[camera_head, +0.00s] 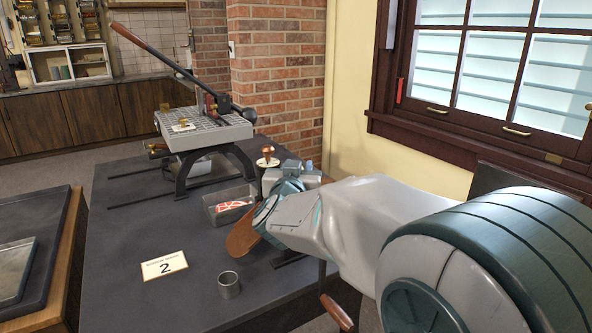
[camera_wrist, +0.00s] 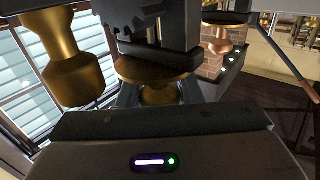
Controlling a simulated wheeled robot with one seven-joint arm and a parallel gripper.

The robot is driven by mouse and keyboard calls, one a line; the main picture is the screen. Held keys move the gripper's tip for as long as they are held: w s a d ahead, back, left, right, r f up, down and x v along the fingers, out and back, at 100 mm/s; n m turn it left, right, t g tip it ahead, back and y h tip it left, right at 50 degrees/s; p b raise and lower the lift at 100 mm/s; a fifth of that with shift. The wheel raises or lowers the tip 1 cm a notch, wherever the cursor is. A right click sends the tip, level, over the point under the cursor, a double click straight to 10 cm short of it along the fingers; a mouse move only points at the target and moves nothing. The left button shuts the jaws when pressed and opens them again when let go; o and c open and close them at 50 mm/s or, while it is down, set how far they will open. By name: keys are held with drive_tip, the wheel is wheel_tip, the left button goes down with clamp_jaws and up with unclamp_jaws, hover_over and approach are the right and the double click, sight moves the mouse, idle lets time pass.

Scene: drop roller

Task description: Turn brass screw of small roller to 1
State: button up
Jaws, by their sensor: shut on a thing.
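In the wrist view a brass screw (camera_wrist: 157,70) with a wide round head sits in front of a dark, toothed metal frame. My gripper (camera_wrist: 158,97) is shut on this screw, one dark finger on each side of its narrower part. A larger turned brass piece (camera_wrist: 70,62) stands to its left. In the head view my gripper (camera_head: 268,212) is at the roller machine and hides most of it. A brass knob (camera_head: 267,152) shows above the gripper there. I cannot read any number or mark on the screw, and the small roller itself is hidden.
A clear tray (camera_head: 230,204) with a red-and-white item sits left of my gripper. A lever press (camera_head: 205,130) stands behind, and a window (camera_head: 500,70) is at right.

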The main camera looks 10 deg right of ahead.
drive_tip(key=m+g+h+p, duration=0.1)
drive_tip(key=m+g+h, duration=0.1)
drive_tip(key=h, duration=0.1)
drive_tip(key=m+g+h+p, duration=0.2)
drive_tip(key=m+h, duration=0.1)
drive_tip(key=h, duration=0.1)
drive_tip(key=shift+s+d+r+g, duration=0.1)
drive_tip(key=shift+s+d+g, duration=0.1)
drive_tip(key=shift+g, duration=0.2)
drive_tip(key=m+g+h+p, duration=0.1)
drive_tip(key=m+g, duration=0.1)
drive_tip(key=m+g+h+p, duration=0.1)
drive_tip(key=m+g+p, duration=0.1)
drive_tip(key=g, duration=0.1)
drive_tip(key=s+m+g+h+p, duration=0.1)
drive_tip(key=m+g+h, duration=0.1)
drive_tip(key=g, duration=0.1)
drive_tip(key=shift+d, duration=0.3)
drive_tip(key=shift+m+g, duration=0.4)
drive_tip(key=o, duration=1)
drive_tip(key=shift+d, duration=0.1)
drive_tip(key=shift+c, duration=0.2)
drive_tip(key=s+a, duration=0.2)
drive_tip(key=a, duration=1.1)
drive_tip(key=shift+s+a, duration=0.25)
drive_tip(key=shift+a, duration=0.1)
